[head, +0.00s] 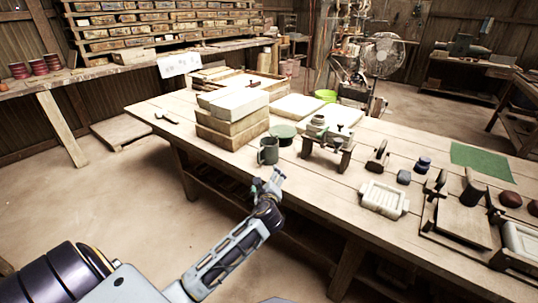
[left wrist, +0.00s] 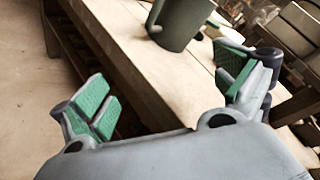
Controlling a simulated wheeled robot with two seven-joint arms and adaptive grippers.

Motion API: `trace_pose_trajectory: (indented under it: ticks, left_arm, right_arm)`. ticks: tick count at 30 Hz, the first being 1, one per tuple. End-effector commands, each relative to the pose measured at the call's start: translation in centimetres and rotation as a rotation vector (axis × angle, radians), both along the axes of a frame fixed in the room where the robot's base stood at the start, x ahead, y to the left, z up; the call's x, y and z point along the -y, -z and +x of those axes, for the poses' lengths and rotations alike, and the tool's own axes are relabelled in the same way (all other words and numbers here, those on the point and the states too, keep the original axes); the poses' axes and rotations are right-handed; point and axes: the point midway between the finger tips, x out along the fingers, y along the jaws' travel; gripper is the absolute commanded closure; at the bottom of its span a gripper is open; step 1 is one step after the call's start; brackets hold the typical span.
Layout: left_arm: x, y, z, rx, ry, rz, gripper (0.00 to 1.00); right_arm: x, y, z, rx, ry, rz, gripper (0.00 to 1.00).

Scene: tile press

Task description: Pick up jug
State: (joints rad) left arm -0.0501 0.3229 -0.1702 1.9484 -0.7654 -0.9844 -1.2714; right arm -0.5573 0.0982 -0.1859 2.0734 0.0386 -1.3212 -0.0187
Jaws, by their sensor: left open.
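The jug (head: 268,151) is a dark grey-green mug-like vessel with a handle on its left side. It stands upright near the front edge of the wooden table, in front of a stack of pale blocks. It also shows at the top of the left wrist view (left wrist: 182,22), its top cut off by the frame. My left gripper (head: 271,178) is open and empty, just short of the table's front edge and apart from the jug. In the left wrist view its green-padded fingers (left wrist: 165,95) are spread wide, with the jug beyond them. My right gripper is not in view.
The table (head: 341,189) has bare wood right of the jug. Behind the jug are stacked blocks (head: 232,117) and a green disc (head: 283,131). A small wooden stand (head: 328,145) is to its right. A white mold (head: 384,198) and a press (head: 462,222) lie farther right.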

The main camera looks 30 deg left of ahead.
Motion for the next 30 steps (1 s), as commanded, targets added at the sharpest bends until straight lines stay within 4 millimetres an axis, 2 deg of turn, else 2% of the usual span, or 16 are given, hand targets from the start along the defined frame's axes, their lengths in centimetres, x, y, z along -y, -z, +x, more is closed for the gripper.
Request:
trace_pose_trajectory:
  ticks: [15, 21, 30]
  left_arm:
    - [-0.6, -4.6, 1.6, -0.193, 0.114, 0.664, 0.02]
    - [-0.5, -5.4, 1.8, -0.229, 0.123, 0.777, 0.02]
    - [-0.5, -5.5, 1.8, -0.234, 0.124, 0.790, 0.02]
  right_arm:
    - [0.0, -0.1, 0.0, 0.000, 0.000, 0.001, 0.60]
    - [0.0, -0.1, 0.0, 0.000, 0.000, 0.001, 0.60]
    - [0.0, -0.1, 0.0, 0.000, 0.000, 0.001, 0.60]
